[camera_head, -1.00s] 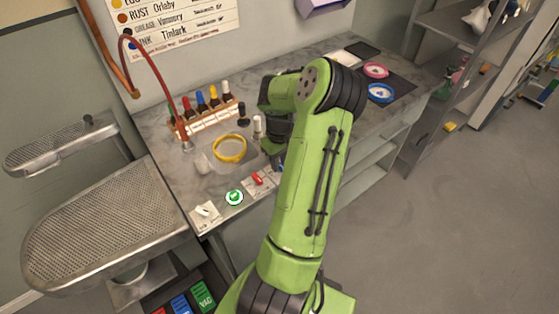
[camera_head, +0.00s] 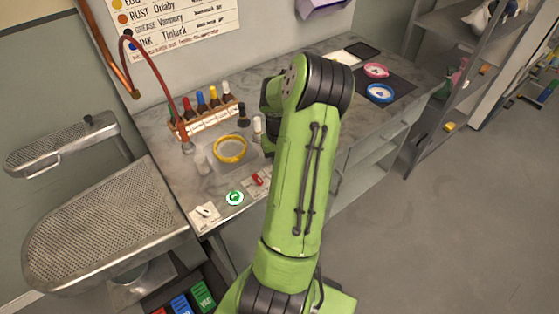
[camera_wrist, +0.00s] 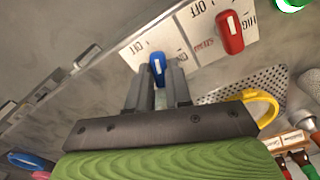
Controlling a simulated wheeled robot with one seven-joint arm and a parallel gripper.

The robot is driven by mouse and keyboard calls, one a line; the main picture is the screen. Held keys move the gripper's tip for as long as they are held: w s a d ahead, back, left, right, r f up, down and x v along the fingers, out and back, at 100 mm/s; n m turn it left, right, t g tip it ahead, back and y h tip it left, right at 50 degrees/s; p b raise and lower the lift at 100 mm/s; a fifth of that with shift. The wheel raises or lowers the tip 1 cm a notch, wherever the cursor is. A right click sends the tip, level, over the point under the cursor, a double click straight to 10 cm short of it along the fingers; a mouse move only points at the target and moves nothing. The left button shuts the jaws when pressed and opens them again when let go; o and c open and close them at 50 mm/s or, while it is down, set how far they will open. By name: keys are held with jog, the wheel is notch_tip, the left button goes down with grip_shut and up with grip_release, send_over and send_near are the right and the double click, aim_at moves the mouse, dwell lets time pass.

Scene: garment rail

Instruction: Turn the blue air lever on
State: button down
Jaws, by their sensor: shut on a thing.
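The blue air lever (camera_wrist: 158,66) is in the wrist view, upper middle, on a white plate with ON and OFF lettering. My gripper (camera_wrist: 158,88) is shut on it, one dark finger on each side. The lever's head shows beyond the fingertips, and its base is partly hidden by the fingers. In the head view, my green arm hides both the gripper and the blue lever.
A red lever (camera_wrist: 229,32) sits beside the blue one, also at the bench's front edge in the head view (camera_head: 258,180). Left of it are a green button (camera_head: 235,198) and a white switch (camera_head: 204,212). A yellow ring (camera_head: 230,149) and several bottles stand behind.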

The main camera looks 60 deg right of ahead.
jog(key=m, duration=1.3)
jog(key=shift+m+b, duration=0.3)
jog(key=shift+m, duration=0.2)
jog(key=c, duration=1)
grip_release()
jog(key=shift+c, duration=0.2)
jog(key=shift+r, duration=0.1)
notch_tip(320, 180, up, 16)
jog(key=p, duration=0.3)
jog(key=shift+f, duration=0.2)
